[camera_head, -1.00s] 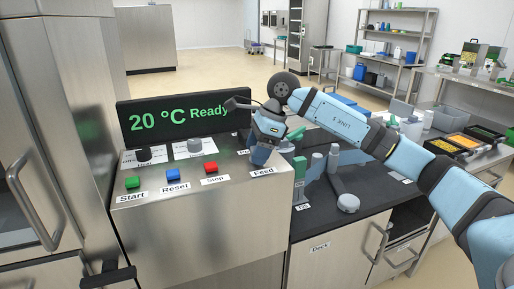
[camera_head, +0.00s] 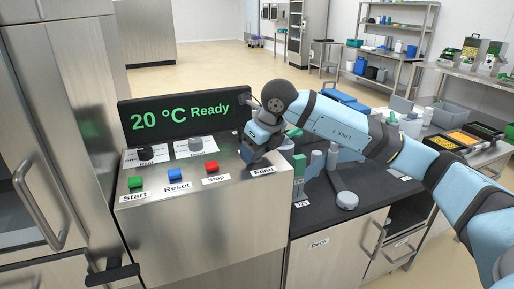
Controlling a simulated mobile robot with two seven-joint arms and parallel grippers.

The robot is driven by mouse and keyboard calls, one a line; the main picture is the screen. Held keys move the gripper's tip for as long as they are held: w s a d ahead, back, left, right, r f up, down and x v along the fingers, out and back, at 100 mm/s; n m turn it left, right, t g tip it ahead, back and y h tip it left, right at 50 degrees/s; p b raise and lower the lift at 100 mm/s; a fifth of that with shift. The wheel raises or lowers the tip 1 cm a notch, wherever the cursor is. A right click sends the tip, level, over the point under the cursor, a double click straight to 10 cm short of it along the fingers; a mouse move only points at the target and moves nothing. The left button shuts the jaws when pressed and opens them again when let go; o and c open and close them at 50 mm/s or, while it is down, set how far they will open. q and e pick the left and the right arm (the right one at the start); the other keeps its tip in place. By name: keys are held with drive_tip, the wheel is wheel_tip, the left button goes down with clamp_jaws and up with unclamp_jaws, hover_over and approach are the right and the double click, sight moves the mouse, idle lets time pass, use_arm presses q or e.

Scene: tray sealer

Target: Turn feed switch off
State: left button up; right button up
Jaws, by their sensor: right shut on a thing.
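The feed switch itself is hidden behind my right gripper; its "Feed" label (camera_head: 262,171) shows at the right end of the steel control panel (camera_head: 190,225). My right gripper (camera_head: 247,157) reaches down onto the panel just above that label. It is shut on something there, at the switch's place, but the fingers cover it. Which way the switch is turned cannot be seen. My left gripper is not in view.
The panel also bears a green start button (camera_head: 135,182), a blue reset button (camera_head: 173,174), a red stop button (camera_head: 211,167) and two knobs (camera_head: 146,153). The display (camera_head: 185,113) behind reads "20 °C Ready". A dark deck (camera_head: 325,190) with several objects lies to the right.

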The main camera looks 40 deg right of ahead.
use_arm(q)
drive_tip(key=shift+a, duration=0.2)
use_arm(e)
drive_tip(key=m+h, duration=0.2)
drive_tip(key=m, duration=0.3)
idle(0.4)
drive_tip(key=o, duration=0.9)
use_arm(q)
drive_tip(key=p, duration=0.2)
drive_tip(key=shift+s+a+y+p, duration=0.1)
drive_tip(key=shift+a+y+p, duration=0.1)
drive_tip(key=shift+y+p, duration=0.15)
use_arm(e)
drive_tip(key=v, duration=1.3)
drive_tip(key=shift+s+a+r, duration=0.1)
drive_tip(key=shift+a+r, duration=0.1)
drive_tip(key=shift+r, duration=0.15)
